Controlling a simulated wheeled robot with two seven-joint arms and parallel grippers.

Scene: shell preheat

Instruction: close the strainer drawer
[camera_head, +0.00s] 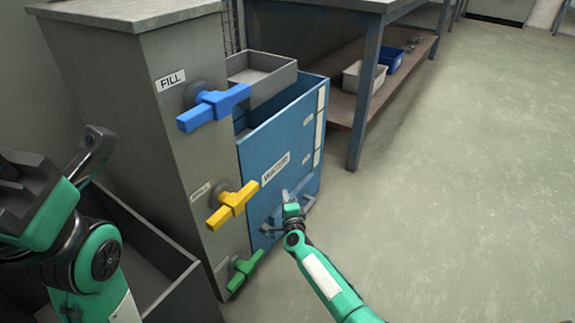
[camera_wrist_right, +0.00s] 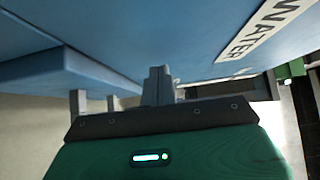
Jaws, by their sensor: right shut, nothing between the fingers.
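A blue box with a tall blue front panel (camera_head: 258,153) stands out from the right side of the grey cabinet (camera_head: 180,160). It is open at the top, and a label on it reads partly "WATER" in the wrist view (camera_wrist_right: 262,32). No label that I can read says strainer.
The cabinet carries a blue valve handle (camera_head: 214,106) marked FILL, a yellow one (camera_head: 233,204) and a green one (camera_head: 245,270). A grey open tray (camera_head: 270,82) sits behind the blue panel. A bench (camera_head: 358,135) stands behind. Floor to the right is clear.

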